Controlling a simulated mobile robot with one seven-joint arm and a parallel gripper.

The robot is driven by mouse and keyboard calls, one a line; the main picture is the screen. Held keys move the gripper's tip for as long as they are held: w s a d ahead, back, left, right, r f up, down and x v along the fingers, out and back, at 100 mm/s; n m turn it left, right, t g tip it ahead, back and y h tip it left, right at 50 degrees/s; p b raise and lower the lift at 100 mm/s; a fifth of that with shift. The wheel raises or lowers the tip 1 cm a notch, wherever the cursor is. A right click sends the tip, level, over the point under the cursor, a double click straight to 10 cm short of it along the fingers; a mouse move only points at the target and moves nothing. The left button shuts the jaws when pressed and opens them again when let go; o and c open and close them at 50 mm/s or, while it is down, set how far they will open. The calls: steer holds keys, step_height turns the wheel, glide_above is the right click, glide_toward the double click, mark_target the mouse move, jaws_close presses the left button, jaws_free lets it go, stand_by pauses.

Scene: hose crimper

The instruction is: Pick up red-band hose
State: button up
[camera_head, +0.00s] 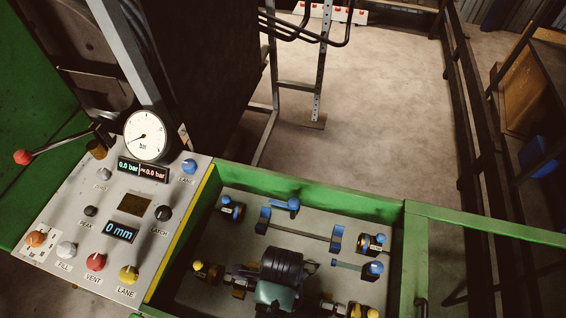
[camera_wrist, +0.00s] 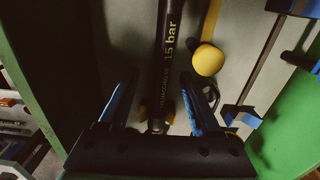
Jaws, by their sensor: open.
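A black hose (camera_wrist: 169,50) with yellow "15 bar" lettering runs down the wrist view. No red band shows on it, so I cannot tell whether it is the red-band hose. My gripper (camera_wrist: 160,84) is open, with one blue-sided finger on each side of the hose line. Whether either finger touches it is unclear.
A control panel (camera_head: 75,222) with knobs and a pressure gauge (camera_head: 145,135) stands left of the tray. Blue brackets (camera_head: 336,238) and capped fittings (camera_head: 231,208) sit inside the tray. A yellow ball knob (camera_wrist: 208,60) is close right of the hose. Green walls border the tray.

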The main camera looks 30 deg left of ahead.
steer(key=shift+w+f, duration=0.2)
steer(key=shift+f, duration=1.55)
jaws_close()
